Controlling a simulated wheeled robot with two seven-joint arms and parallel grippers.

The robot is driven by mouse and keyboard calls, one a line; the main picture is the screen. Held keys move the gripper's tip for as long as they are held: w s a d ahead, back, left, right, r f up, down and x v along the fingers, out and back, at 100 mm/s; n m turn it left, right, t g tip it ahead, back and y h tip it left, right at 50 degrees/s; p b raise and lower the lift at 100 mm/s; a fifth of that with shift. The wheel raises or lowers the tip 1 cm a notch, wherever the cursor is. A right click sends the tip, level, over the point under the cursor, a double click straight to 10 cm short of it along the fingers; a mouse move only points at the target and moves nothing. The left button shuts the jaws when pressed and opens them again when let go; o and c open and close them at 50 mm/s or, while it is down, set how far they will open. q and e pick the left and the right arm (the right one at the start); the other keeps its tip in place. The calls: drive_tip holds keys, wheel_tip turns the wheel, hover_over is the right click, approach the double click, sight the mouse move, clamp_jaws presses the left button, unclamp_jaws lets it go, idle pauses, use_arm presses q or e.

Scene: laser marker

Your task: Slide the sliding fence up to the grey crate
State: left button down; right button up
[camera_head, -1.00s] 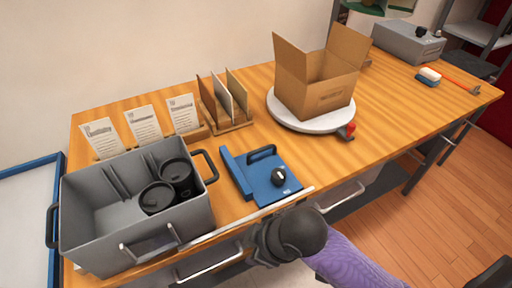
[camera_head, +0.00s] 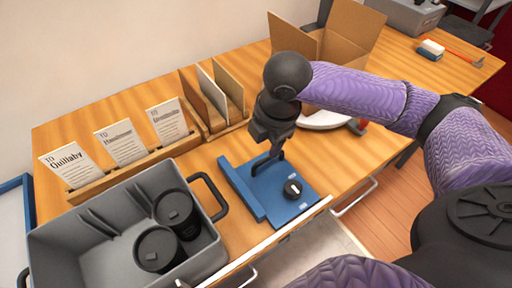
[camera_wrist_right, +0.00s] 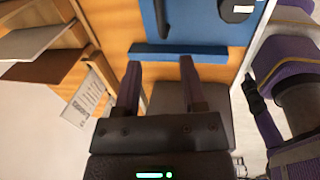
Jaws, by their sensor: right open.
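The sliding fence is a blue plate (camera_head: 290,198) with a raised blue bar (camera_head: 241,189) along its left side, a black handle and a black knob (camera_head: 293,188). It lies on the table near the front edge. The grey crate (camera_head: 90,215) stands to its left, with a gap of bare table between them. My right gripper (camera_head: 272,147) is above the fence, by the handle. In the right wrist view my gripper (camera_wrist_right: 158,72) is open, its fingers apart and empty, with the blue bar (camera_wrist_right: 178,53) and the handle (camera_wrist_right: 162,18) beyond them. My left gripper is out of view.
The crate holds two black lidded cups (camera_head: 177,212), and its black side handle (camera_head: 210,194) sticks out toward the fence. Labelled cards (camera_head: 120,143) and a wooden rack (camera_head: 212,105) stand behind. A cardboard box (camera_head: 348,38) is at the back right, partly behind my arm.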

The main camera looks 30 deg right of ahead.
sight(262, 161)
drive_tip(key=f, duration=0.2)
drive_tip(key=f+b, duration=0.1)
drive_tip(key=f, duration=0.1)
drive_tip(key=w+f+b, duration=0.1)
drive_tip(key=f, duration=0.1)
drive_tip(key=shift+f, duration=0.25)
drive_tip(key=shift+w+f+b, duration=0.1)
drive_tip(key=shift+f+b, duration=0.25)
drive_tip(key=shift+f, duration=0.2)
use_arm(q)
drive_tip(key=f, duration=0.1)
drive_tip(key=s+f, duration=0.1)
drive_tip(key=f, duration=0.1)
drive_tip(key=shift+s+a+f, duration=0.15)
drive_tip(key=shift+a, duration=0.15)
use_arm(e)
drive_tip(key=shift+c, duration=0.3)
drive_tip(key=shift+a, duration=0.1)
clamp_jaws()
